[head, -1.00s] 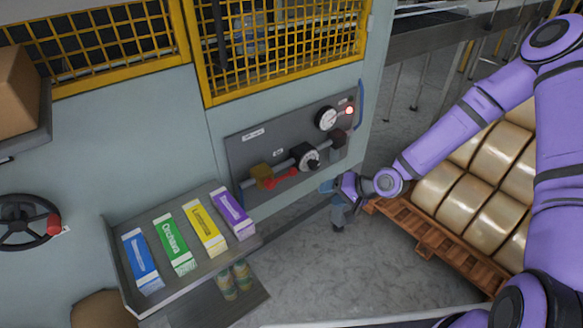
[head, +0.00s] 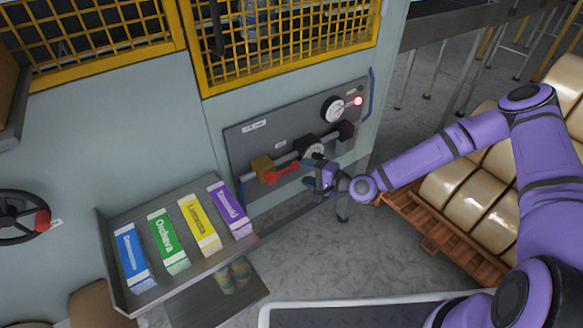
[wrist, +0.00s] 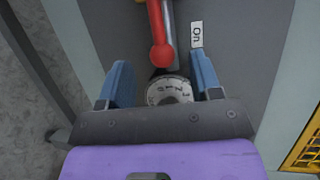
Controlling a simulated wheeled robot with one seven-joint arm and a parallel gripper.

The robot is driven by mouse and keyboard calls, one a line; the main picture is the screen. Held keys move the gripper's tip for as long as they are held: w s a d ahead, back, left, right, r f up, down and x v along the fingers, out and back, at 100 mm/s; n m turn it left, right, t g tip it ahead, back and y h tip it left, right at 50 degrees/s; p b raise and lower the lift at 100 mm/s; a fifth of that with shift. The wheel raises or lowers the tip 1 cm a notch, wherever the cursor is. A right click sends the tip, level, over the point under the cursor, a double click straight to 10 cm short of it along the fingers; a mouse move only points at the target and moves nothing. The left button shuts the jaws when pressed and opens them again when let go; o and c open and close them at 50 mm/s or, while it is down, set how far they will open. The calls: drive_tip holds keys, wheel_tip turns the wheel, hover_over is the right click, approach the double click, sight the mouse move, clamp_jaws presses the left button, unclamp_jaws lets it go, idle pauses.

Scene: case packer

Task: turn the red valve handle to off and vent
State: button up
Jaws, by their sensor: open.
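The red valve handle (head: 283,173) sits on the grey valve panel (head: 245,148), beside a brass-coloured valve body (head: 262,168). It lies along the pipe, pointing right and slightly up. In the wrist view the handle (wrist: 160,35) ends in a round red knob, beside a white label reading "On" (wrist: 197,34). My gripper (head: 312,174) is in front of the panel, just right of the handle's end. In the wrist view my gripper (wrist: 158,85) is open, its blue fingers on either side of a dial and the knob a little beyond. I see no contact.
A round regulator dial (head: 314,148) and a pressure gauge (head: 333,109) are on the panel, with a lit red lamp (head: 358,101). A shelf (head: 190,282) with several coloured cartons is left below. A loaded pallet (head: 428,236) stands right.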

sight(294, 168)
drive_tip(key=shift+x, duration=3.05)
clamp_jaws()
